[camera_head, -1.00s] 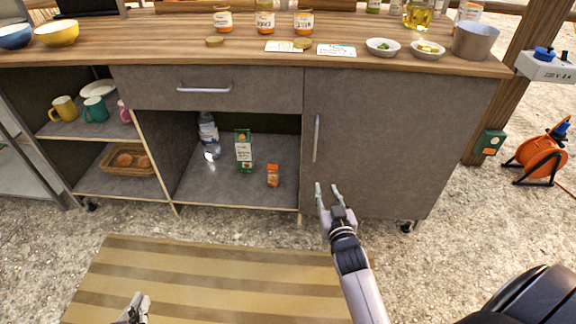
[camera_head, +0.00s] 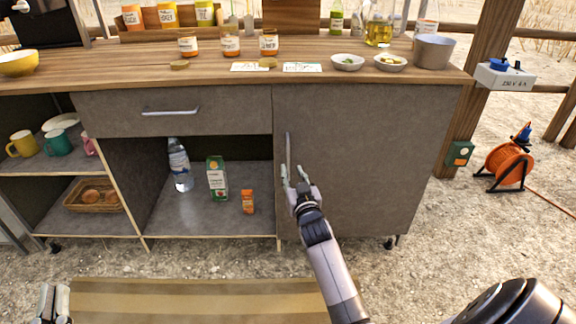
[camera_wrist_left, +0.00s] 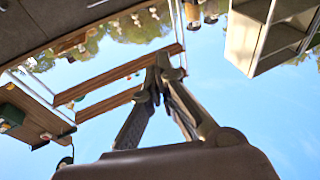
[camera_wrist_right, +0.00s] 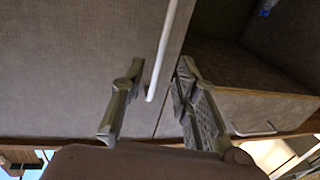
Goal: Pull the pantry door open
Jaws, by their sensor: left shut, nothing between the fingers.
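The pantry door (camera_head: 365,165) is a grey panel on the right of the cabinet, and it is shut. Its upright bar handle (camera_head: 288,147) is near the door's left edge. My right gripper (camera_head: 293,172) is open at the lower part of the handle. In the right wrist view its fingers (camera_wrist_right: 152,80) are apart, and the white handle (camera_wrist_right: 164,45) runs down between them in the picture; contact cannot be told. My left gripper (camera_head: 53,292) is low at the far left, away from the cabinet. Its fingers (camera_wrist_left: 165,65) meet in the left wrist view, empty.
An open compartment left of the door holds a bottle (camera_head: 180,165), a green carton (camera_head: 217,179) and a small orange box (camera_head: 248,201). A drawer (camera_head: 175,112) above it is shut. A striped mat (camera_head: 200,300) lies in front. Gravel ground right of the cabinet is clear up to an orange reel (camera_head: 507,165).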

